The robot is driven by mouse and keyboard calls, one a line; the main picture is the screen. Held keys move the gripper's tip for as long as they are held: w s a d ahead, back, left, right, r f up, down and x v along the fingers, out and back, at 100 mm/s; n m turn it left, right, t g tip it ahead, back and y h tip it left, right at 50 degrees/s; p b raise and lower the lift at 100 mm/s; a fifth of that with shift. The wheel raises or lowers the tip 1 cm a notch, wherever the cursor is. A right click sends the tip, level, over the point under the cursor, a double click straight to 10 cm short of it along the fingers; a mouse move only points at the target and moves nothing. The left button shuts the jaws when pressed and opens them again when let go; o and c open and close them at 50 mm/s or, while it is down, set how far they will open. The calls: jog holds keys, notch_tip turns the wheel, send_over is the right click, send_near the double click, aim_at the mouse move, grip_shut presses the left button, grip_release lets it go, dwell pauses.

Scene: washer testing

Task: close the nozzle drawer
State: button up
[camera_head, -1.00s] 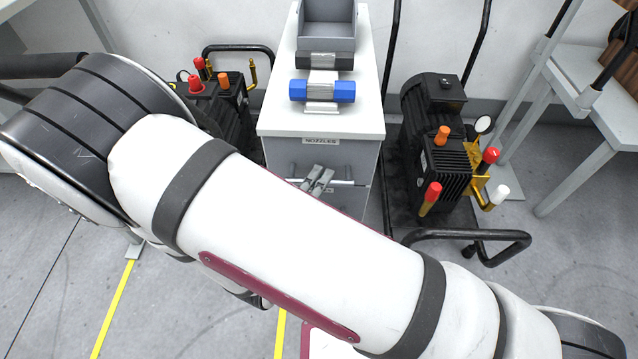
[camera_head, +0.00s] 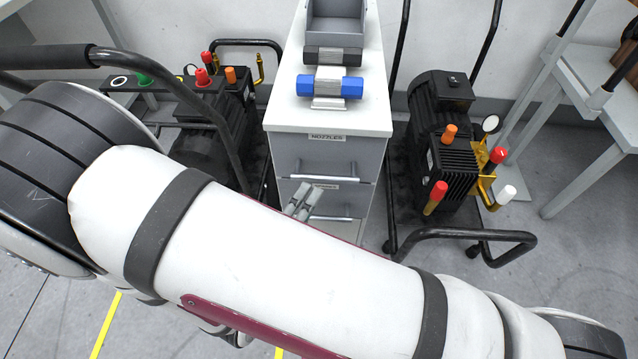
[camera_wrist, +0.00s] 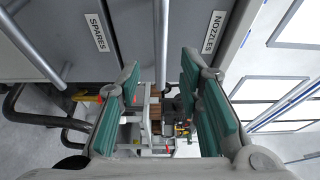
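The nozzle drawer (camera_head: 345,155), labelled NOZZLES, is the top drawer of a white-and-grey cabinet. Its front looks flush or nearly flush; I cannot tell whether a small gap remains. Its bar handle (camera_head: 340,178) runs across the front. In the wrist view the drawer front (camera_wrist: 195,25) is at upper right, and its handle (camera_wrist: 161,40) appears between the finger directions. My gripper (camera_head: 302,200) is before the cabinet, slightly below the handle in the head view. The wrist view shows my gripper (camera_wrist: 160,108) open, with teal pads apart and nothing held.
The SPARES drawer (camera_wrist: 75,25) is below, with its own handle (camera_wrist: 32,40). A grey bin (camera_head: 335,25) and a blue-ended part (camera_head: 350,88) are on the cabinet top (camera_head: 285,110). Pump carts stand on the left (camera_head: 235,100) and right (camera_head: 440,140).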

jog(key=shift+v, duration=2.15)
